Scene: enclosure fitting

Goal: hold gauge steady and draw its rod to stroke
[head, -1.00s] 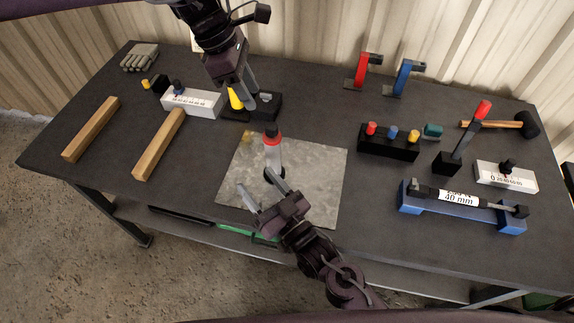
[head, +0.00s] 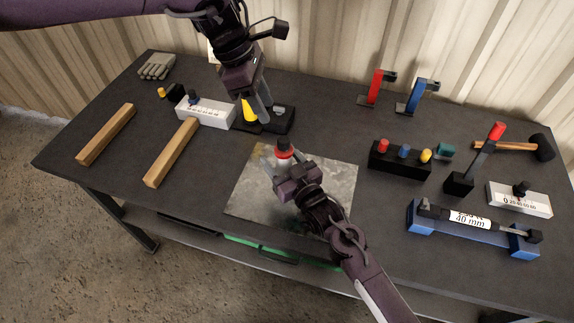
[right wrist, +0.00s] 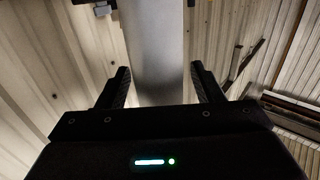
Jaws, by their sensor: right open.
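An upright pale cylinder with a red collar (head: 284,155) and a black knob (head: 283,143) stands on the metal sheet (head: 332,170). I take it for the gauge, but cannot be sure. My right gripper (head: 282,168) is open in front of it and hides its lower body. In the right wrist view, the grey cylinder body (right wrist: 153,60) rises between the two spread fingers, with gaps on both sides. My left gripper (head: 261,108) is farther back, pointing down beside a yellow cone (head: 249,111); its jaw opening is unclear.
A tool labelled 40 mm (head: 468,219) lies across a blue cradle (head: 425,222) at right. Two wooden bars (head: 172,153) (head: 106,135) lie left.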

